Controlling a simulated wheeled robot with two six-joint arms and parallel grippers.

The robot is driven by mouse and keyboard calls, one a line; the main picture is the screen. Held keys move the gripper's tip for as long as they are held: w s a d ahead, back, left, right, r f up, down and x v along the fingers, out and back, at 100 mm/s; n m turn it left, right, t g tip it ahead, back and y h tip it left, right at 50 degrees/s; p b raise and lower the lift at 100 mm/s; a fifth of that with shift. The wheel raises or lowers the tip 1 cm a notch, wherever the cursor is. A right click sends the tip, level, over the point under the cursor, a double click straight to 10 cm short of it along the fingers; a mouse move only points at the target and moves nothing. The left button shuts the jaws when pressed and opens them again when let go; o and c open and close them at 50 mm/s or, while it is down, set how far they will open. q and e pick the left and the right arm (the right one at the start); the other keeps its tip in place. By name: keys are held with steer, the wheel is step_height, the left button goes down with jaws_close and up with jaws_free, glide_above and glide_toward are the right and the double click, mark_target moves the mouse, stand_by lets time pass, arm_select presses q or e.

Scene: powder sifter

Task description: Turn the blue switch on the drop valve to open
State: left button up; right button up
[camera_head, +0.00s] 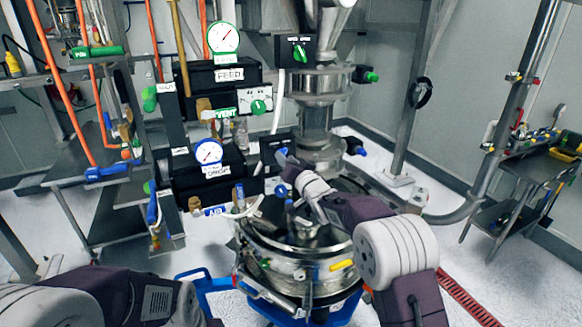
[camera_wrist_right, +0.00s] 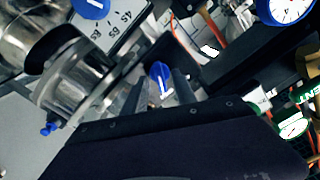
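The drop valve's blue switch (camera_wrist_right: 160,76) shows in the right wrist view, with a white mark on it, on a dark box. In the head view this dark box (camera_head: 270,146) is on the lower part of the steel column, partly hidden by my right gripper (camera_head: 288,164). In the right wrist view my right gripper (camera_wrist_right: 160,96) has its fingers apart, one on each side of the blue switch. I cannot tell whether they touch it. My left arm shows at the lower left of the head view, but its gripper is out of frame.
Another blue knob (camera_head: 282,190) is on a pale panel just below. The drop gauge (camera_head: 208,152) and feed gauge (camera_head: 223,37) are to the left. The round steel sifter (camera_head: 290,264) stands beneath my right arm. A side table (camera_head: 515,185) stands far right.

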steer(key=b+v, duration=0.3)
steer(key=v, duration=0.5)
steer(key=shift+s+b, duration=0.15)
steer(key=shift+b, duration=0.25)
steer(key=shift+f, duration=0.1)
steer(key=s+d+f+m+g+h+b, duration=0.1)
steer(key=s+d+f+g+h+b, duration=0.15)
steer(key=s+d+f, duration=0.6)
steer(key=s+d+f+m+g+h+b, duration=0.15)
steer(key=s+d+f+g+h, duration=0.3)
steer(key=f, duration=0.65)
steer(key=s+f+n+g, duration=0.2)
steer(key=s+f+g, duration=0.2)
steer(key=s, duration=0.7)
steer(key=s+f+n+g, duration=0.2)
steer(key=s+f+g, duration=0.2)
steer(key=s+f, duration=0.5)
steer(key=shift+s+d, duration=0.5)
steer(key=shift+s, duration=0.55)
